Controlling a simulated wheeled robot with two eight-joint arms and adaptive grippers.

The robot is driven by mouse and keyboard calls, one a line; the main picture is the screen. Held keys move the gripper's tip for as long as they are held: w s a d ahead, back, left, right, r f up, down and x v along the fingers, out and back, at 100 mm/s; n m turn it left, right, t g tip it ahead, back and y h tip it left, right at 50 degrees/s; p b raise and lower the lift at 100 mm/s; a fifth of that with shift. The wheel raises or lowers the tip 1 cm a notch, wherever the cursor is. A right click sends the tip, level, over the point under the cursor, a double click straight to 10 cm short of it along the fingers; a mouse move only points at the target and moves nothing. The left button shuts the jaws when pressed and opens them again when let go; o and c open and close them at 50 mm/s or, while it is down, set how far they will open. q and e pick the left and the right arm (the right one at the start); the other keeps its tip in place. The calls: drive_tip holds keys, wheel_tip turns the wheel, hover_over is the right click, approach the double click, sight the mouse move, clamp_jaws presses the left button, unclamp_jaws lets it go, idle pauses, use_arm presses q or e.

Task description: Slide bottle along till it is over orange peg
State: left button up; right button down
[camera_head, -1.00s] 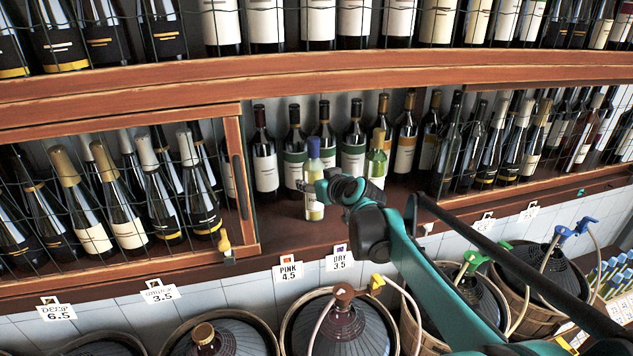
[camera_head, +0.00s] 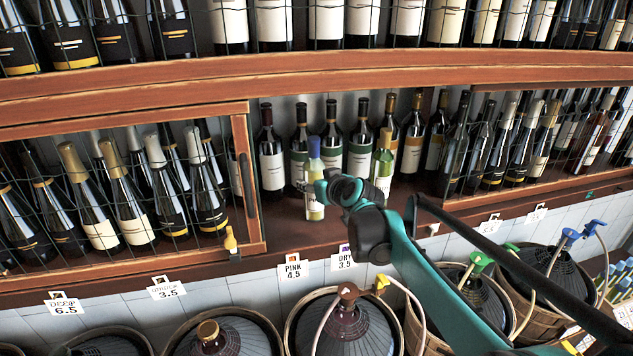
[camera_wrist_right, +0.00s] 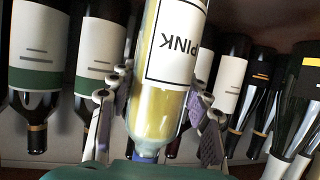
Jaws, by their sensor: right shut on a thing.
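A pale yellow bottle (camera_head: 314,200) with a blue cap stands upright at the front of the open middle shelf (camera_head: 285,222). My right gripper (camera_head: 313,187) is shut on it from the right. In the right wrist view the bottle (camera_wrist_right: 160,110) appears upside down between the fingers (camera_wrist_right: 155,120), with a label reading PINK. A small orange peg (camera_head: 292,257) tops the PINK 4.5 tag below the shelf edge, a little left of the bottle. My left gripper is not in view.
A yellow-green bottle (camera_head: 383,165) stands to the right, beyond my gripper. A row of dark bottles (camera_head: 300,150) stands behind. A wire-fronted bay's wooden post (camera_head: 244,180) bounds the open shelf at left. Basketed demijohns (camera_head: 345,330) with taps stand below.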

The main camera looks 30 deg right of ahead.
drive_tip(key=shift+w+a, duration=0.1)
drive_tip(key=shift+a, duration=0.35)
drive_tip(key=shift+a, duration=0.2)
drive_tip(key=shift+w+a, duration=0.15)
drive_tip(key=shift+a, duration=0.2)
drive_tip(key=shift+w+a, duration=0.15)
drive_tip(key=shift+a, duration=0.65)
drive_tip(key=shift+w+a, duration=0.25)
drive_tip(key=shift+a, duration=1.05)
drive_tip(key=shift+w+a, duration=0.2)
drive_tip(key=shift+a, duration=0.6)
drive_tip(key=shift+w+a, duration=0.1)
drive_tip(key=shift+a, duration=0.2)
